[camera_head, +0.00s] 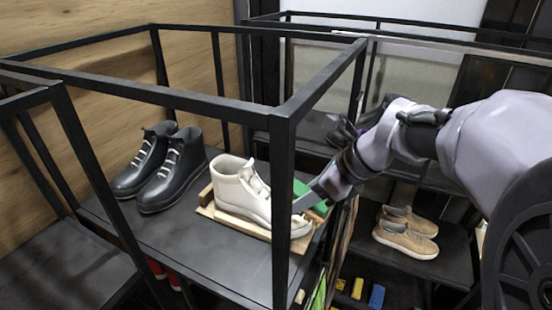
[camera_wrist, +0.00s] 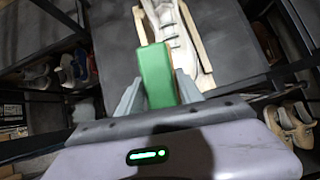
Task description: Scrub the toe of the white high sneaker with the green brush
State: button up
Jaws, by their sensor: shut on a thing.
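The white high sneaker (camera_head: 238,188) sits on a light wooden holder (camera_head: 232,222) on a dark shelf, its toe pointing right towards my gripper. A black frame post hides part of its front. My gripper (camera_wrist: 157,92) is shut on the green brush (camera_wrist: 154,72), which stretches forward between the fingers. In the wrist view the sneaker (camera_wrist: 181,45) lies just beyond and right of the brush. In the head view the brush (camera_head: 302,188) shows beside the toe, behind my gripper (camera_head: 307,200). I cannot tell whether the bristles touch the toe.
Black frame bars and a corner post (camera_head: 284,215) stand around the shelf, close to my arm. Dark high shoes (camera_head: 172,170) stand left of the holder. Tan low shoes (camera_head: 405,232) sit on a lower shelf at right. Colored blocks (camera_head: 376,296) lie below.

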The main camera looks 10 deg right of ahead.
jog(key=r+p, duration=0.1)
jog(key=r, duration=0.1)
jog(key=r+p, duration=0.1)
jog(key=shift+s+d+r+p, duration=0.1)
jog(key=shift+s+d+p, duration=0.1)
jog(key=shift+d+p, duration=0.1)
dwell(0.3)
